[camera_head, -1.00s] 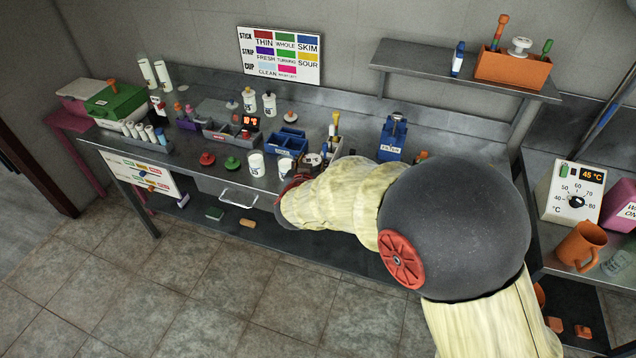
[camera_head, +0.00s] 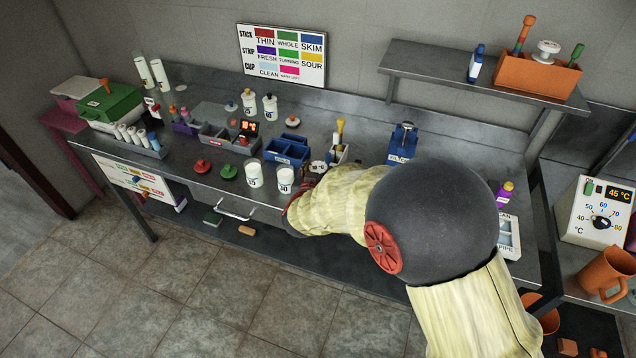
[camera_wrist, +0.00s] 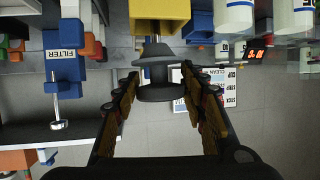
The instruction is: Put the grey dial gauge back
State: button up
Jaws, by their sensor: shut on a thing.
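In the wrist view my gripper (camera_wrist: 163,88) is shut on a dark grey, round, flanged piece, the grey dial gauge (camera_wrist: 156,72). Its dial face is turned away from this camera. A yellow block (camera_wrist: 160,14) shows just beyond it; I cannot tell if they touch. In the head view my arm reaches over the bench's front edge, and its bulk hides most of my gripper.
Two white jars (camera_head: 285,179) stand left of my arm's end. A blue bin (camera_head: 287,148) is behind them, and the blue FILTER unit (camera_head: 402,143) is to the right. Red and green lids (camera_head: 229,171) lie left. A shelf (camera_head: 440,70) overhangs the back right.

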notch_tip(320, 180, down, 4)
jog(key=shift+r+b, duration=0.25)
jog(key=shift+b, duration=0.3)
jog(key=shift+r, duration=0.1)
jog(key=o, duration=1.3)
jog(key=shift+s, duration=0.1)
